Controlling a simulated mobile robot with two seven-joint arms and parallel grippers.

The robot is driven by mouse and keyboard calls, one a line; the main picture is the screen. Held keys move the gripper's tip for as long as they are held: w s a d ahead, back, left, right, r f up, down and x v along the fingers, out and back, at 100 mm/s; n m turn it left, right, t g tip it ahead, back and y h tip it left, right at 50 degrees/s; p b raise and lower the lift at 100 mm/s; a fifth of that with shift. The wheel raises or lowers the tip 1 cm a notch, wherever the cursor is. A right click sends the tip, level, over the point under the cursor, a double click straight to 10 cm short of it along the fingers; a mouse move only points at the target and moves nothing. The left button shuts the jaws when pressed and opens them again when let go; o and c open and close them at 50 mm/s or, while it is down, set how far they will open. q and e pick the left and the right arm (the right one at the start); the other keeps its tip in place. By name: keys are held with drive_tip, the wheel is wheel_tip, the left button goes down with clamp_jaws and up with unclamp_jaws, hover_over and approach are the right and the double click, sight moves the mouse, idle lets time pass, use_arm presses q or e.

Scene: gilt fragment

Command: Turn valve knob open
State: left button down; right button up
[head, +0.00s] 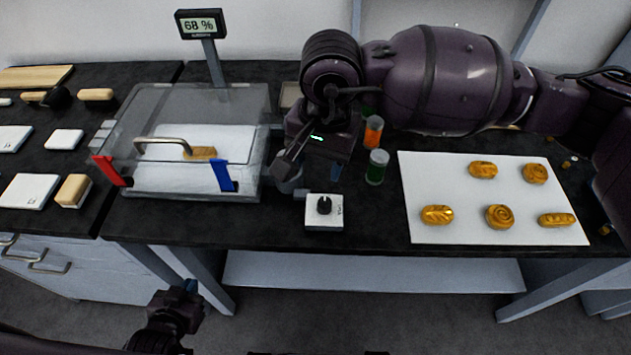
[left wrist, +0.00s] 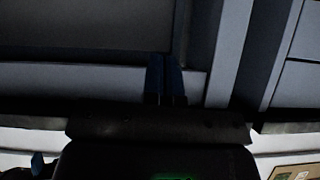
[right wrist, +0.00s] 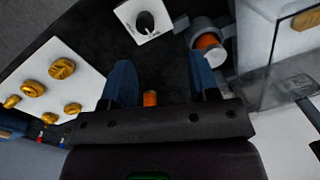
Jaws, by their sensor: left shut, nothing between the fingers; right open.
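The valve knob (head: 324,205) is a black knob on a white box (head: 312,221) at the front edge of the dark table. In the right wrist view the knob (right wrist: 145,22) and its white plate (right wrist: 127,14) show beyond the fingertips. My right gripper (head: 318,172) is open, just behind the box, apart from the knob. Its two blue fingers (right wrist: 163,78) are spread, with nothing held. My left gripper (head: 191,287) is shut and empty, low in front of the table. Its blue fingers (left wrist: 166,76) are together in the left wrist view.
A clear case (head: 240,110) with red and blue clips stands left of the knob. A grey cylinder (head: 290,180) is close beside my right gripper. Orange (head: 373,131) and green (head: 377,167) jars stand behind right. A white board (head: 460,232) holds several pastries.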

sight(325, 201)
drive_tip(key=shift+n+h, duration=0.4)
drive_tip(key=shift+n, duration=0.3)
drive_tip(key=f, duration=0.3)
drive_tip(key=d+f, duration=0.1)
drive_tip(key=f, duration=0.5)
drive_tip(key=shift+s+d+f, duration=0.2)
drive_tip(key=shift+s+f, duration=0.05)
drive_tip(key=shift+f, duration=0.55)
use_arm(q)
drive_tip(key=shift+s+f, duration=0.25)
drive_tip(key=shift+s, duration=0.25)
drive_tip(key=shift+s, duration=0.1)
use_arm(e)
drive_tip(key=shift+c, duration=0.2)
drive_tip(key=c, duration=0.9)
